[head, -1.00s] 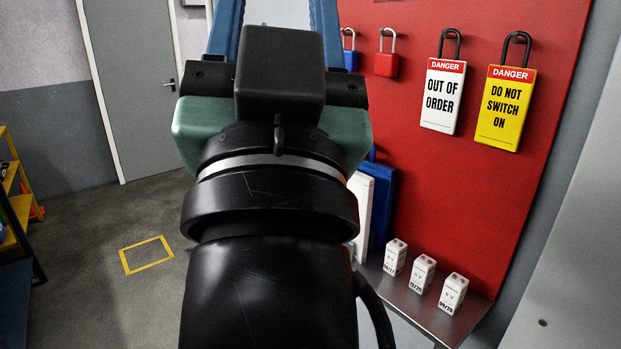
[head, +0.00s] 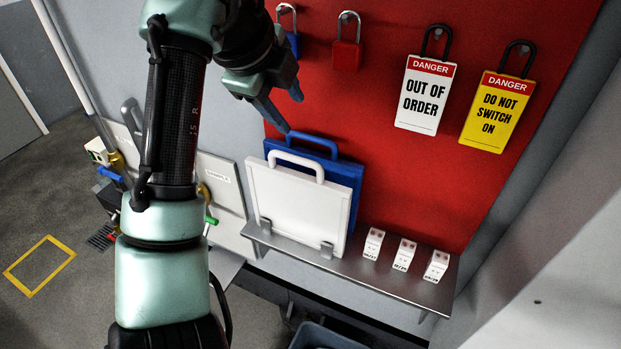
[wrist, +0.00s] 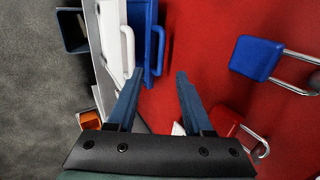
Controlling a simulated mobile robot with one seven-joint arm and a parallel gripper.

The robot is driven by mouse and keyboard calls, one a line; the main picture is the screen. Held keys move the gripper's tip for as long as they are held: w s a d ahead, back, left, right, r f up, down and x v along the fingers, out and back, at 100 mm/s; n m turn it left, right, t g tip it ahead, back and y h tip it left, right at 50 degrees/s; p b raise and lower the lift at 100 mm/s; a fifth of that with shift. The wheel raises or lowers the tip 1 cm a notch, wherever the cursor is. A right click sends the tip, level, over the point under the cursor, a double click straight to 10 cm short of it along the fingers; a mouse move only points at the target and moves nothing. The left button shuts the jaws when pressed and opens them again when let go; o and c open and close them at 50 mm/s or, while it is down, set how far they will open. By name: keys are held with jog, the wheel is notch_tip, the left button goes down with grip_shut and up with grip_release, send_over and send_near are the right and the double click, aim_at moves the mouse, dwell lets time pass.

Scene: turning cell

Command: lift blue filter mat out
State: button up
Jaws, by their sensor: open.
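The blue filter mat (head: 346,172) stands upright on the metal shelf against the red board, behind a white mat (head: 300,205) that hides most of it. Its blue handle and top edge show above the white one. My gripper (head: 292,114) is open and empty, just above and left of the blue handle, fingers pointing down. In the wrist view the blue mat (wrist: 146,22) and its handle lie beyond the gripper (wrist: 160,72), nearer the left finger. The white handle is left of that finger. I see no contact with the handle.
Red and blue padlocks (head: 345,55) hang on the board near my gripper, with danger tags (head: 426,92) farther right. Several white blocks (head: 404,254) stand on the shelf (head: 355,270), right of the mats. A dark bin (head: 325,337) is below.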

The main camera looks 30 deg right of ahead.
aim_at(309, 137)
jog(key=p+x, duration=0.4)
jog(key=x, duration=0.5)
jog(key=shift+d+p, duration=0.25)
jog(key=shift+p, duration=0.05)
jog(key=shift+w+d+f, duration=0.1)
jog(key=shift+f, duration=0.3)
grip_shut()
jog(key=shift+r, duration=0.1)
dwell(0.6)
